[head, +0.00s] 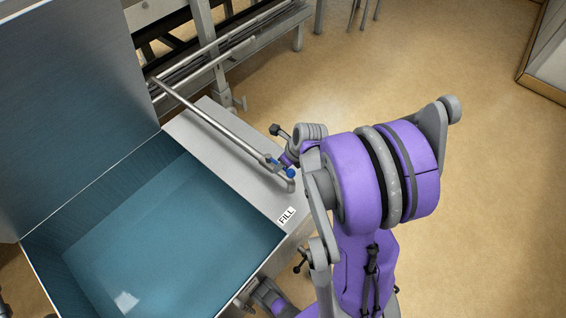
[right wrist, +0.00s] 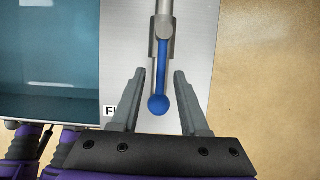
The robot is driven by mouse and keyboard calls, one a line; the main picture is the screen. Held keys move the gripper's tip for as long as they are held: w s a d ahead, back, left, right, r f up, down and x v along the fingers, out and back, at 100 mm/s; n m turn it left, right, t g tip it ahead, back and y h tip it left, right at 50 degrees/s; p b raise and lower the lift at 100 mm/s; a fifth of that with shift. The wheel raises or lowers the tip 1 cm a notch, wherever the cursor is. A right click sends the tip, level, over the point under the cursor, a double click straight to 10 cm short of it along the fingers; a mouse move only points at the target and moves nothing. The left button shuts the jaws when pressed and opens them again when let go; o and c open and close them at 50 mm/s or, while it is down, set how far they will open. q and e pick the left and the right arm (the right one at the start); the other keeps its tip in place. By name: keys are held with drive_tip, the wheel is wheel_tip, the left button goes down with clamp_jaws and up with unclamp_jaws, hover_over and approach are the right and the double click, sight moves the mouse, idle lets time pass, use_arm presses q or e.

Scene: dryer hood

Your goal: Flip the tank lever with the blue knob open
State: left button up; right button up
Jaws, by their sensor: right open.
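The lever (right wrist: 161,66) is a slim blue bar on a grey metal pipe fitting and ends in a round blue knob (right wrist: 158,105). In the head view the blue knob (head: 289,173) shows close to my right gripper (head: 285,160), partly crowded by the arm. In the right wrist view my right gripper (right wrist: 160,74) is open, one finger on each side of the lever and knob. Gaps show between the fingers and the knob, so it is not gripped. The lever lies in line with the pipe in that view. My left gripper is not seen.
An open steel tank (head: 60,258) with blue-green water stands at the left. A FILL label (head: 286,215) is on its rim. A long metal pipe (head: 215,122) runs above the rim. A metal rack (head: 240,45) stands behind.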

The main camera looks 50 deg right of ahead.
drive_tip(key=p+v, duration=0.2)
drive_tip(key=v, duration=0.8)
drive_tip(key=shift+r+p, duration=0.3)
drive_tip(key=shift+r, duration=0.1)
drive_tip(key=shift+s, duration=0.1)
drive_tip(key=s+a+r+m+p, duration=0.1)
drive_tip(key=a+r+m+p, duration=0.2)
drive_tip(key=a+m, duration=0.7)
drive_tip(key=s+a+r+m+p, duration=0.1)
drive_tip(key=a+r+m+p, duration=0.2)
drive_tip(key=a+m, duration=0.8)
wheel_tip(320, 180, up, 3)
drive_tip(key=m, duration=1.5)
drive_tip(key=shift+a+t, duration=0.25)
drive_tip(key=shift+t, duration=0.15)
